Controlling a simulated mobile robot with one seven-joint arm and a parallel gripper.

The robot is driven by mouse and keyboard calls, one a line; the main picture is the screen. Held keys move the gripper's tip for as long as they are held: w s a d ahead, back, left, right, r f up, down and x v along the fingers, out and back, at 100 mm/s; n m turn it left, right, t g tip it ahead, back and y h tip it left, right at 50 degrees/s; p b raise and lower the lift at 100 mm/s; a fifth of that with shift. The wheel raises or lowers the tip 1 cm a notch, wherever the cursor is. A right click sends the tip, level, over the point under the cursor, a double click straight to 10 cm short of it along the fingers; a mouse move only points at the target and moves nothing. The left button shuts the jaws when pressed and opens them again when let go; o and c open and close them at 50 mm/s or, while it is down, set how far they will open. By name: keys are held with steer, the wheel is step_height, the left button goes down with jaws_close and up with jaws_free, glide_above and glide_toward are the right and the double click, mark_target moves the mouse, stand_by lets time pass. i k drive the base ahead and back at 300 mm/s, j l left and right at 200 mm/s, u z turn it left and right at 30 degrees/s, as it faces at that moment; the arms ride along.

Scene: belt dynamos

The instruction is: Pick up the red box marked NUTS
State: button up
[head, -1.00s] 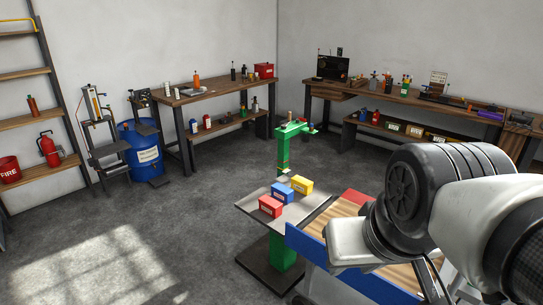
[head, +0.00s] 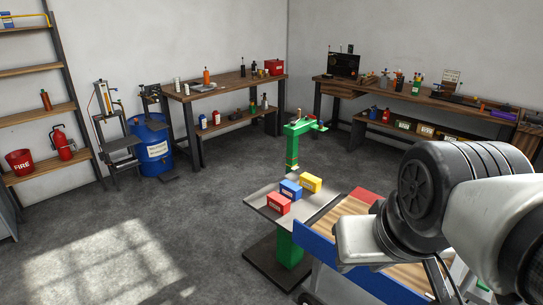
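The red box (head: 278,204) sits on the near left part of a grey metal table plate on a green stand. It carries a pale label too small to read. A blue box (head: 290,189) stands just behind it, and a yellow box (head: 311,183) stands behind the blue one to the right. My arm reaches in from the right edge in the head view, to the right of the plate. The fingers of my gripper do not show.
The grey plate (head: 262,197) belongs to a green machine with a column (head: 292,150) behind the boxes. A wooden-topped surface with a blue edge (head: 330,250) is right of it. Workbenches (head: 225,92) line the walls. The floor (head: 180,215) left of the plate is clear.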

mark_target(278, 202)
steer(key=i+j+z, duration=0.1)
steer(key=z, duration=0.55)
steer(key=i+j+z, duration=0.4)
steer(key=j, duration=0.25)
steer(key=i+j+z, duration=0.2)
steer(key=j, duration=0.2)
steer(key=i+j+z, duration=0.1)
steer(key=j, duration=0.45)
steer(key=i+j+z, duration=0.1)
steer(key=j, duration=0.4)
steer(key=i+j, duration=0.1)
steer(key=j, duration=0.3)
steer(key=i+j, duration=0.1)
steer(key=j, duration=0.3)
steer(key=i+j, duration=0.1)
steer(key=j, duration=0.3)
steer(key=i+j, duration=0.1)
steer(key=j, duration=0.3)
steer(key=i+j, duration=0.1)
steer(key=j, duration=0.3)
steer(key=z, duration=0.05)
